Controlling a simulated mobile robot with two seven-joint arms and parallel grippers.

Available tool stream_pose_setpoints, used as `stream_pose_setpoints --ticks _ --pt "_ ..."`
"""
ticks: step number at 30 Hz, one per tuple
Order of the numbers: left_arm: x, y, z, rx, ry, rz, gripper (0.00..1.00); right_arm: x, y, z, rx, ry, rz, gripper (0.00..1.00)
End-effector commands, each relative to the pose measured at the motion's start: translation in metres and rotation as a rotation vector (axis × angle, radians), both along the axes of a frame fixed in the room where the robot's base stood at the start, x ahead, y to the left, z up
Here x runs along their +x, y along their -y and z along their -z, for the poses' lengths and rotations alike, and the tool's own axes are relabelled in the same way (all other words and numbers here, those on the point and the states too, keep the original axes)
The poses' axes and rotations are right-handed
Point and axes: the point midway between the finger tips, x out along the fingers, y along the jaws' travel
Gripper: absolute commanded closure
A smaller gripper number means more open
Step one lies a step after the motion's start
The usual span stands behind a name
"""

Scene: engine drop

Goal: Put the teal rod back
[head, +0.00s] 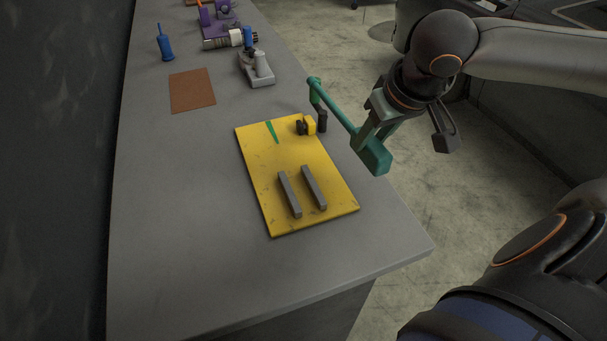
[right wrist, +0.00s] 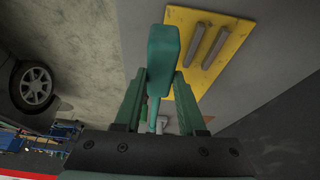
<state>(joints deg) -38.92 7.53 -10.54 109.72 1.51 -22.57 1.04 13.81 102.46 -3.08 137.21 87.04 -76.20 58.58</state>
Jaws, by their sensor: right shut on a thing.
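The teal rod (head: 338,106) has a thick block at its near end and a thin shaft. My right gripper (head: 370,130) is shut on it near the block, above the table's right edge. In the right wrist view the rod's block (right wrist: 162,60) shows between the two fingers (right wrist: 158,100). The rod's far end is by a small green and black piece (head: 321,118) beside the yellow board (head: 262,165); I cannot tell whether they touch. The board bears two grey bars (head: 289,194) (head: 313,187), a green wedge mark (head: 272,131) and a yellow-black fixture (head: 305,126). My left gripper is out of view.
The grey table (head: 170,220) is clear left of and in front of the board. Farther back are a brown mat (head: 191,90), a blue tool (head: 164,43), a grey fixture (head: 257,70) and purple parts (head: 217,22). A dark wall (head: 50,150) stands left.

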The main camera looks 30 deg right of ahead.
Motion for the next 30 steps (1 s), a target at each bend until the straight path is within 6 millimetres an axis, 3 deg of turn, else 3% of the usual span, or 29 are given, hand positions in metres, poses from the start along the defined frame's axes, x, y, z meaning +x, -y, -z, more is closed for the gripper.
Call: stream_pose_setpoints --ticks 11,20,30 --pt "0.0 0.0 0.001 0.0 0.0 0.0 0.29 0.012 -0.017 0.01 -0.001 -0.005 -0.013 1.0" --pt "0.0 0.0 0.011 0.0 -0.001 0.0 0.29 0.033 -0.041 0.026 -0.006 -0.005 -0.011 1.0" --pt "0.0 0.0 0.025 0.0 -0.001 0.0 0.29 0.059 -0.073 0.066 -0.002 -0.003 -0.013 1.0"
